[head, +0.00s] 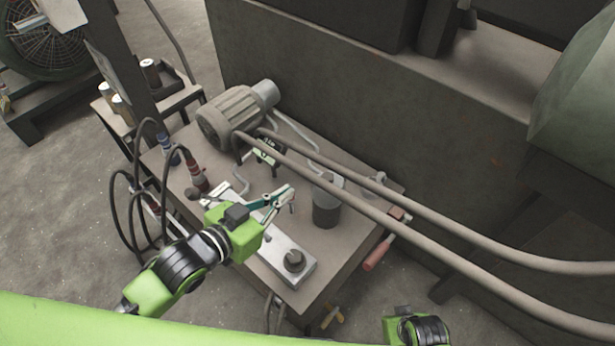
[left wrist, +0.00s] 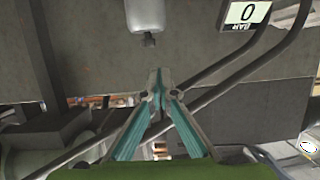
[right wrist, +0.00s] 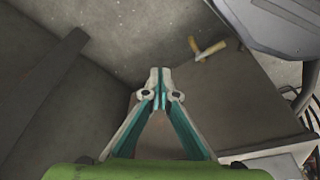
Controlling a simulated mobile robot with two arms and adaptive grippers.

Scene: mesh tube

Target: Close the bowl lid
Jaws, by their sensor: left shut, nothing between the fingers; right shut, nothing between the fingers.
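A dark grey cylinder (head: 326,212) stands on the right part of the table, with a lighter piece (head: 328,182) at its top. I take these for the bowl and lid, but cannot tell how the lid sits. My left gripper (head: 287,194) is just left of the cylinder, apart from it, with shut, empty fingers. The left wrist view shows its closed tips (left wrist: 157,76) below a pale rounded body (left wrist: 147,14) with a small dark knob. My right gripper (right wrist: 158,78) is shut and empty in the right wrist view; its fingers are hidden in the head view.
A motor (head: 232,112) and a digital gauge (head: 268,151) are at the table's back. Thick hoses (head: 400,210) cross above the table to the right. A red-handled tool (head: 378,250) is at the right edge. A metal plate (head: 272,246) lies in front.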

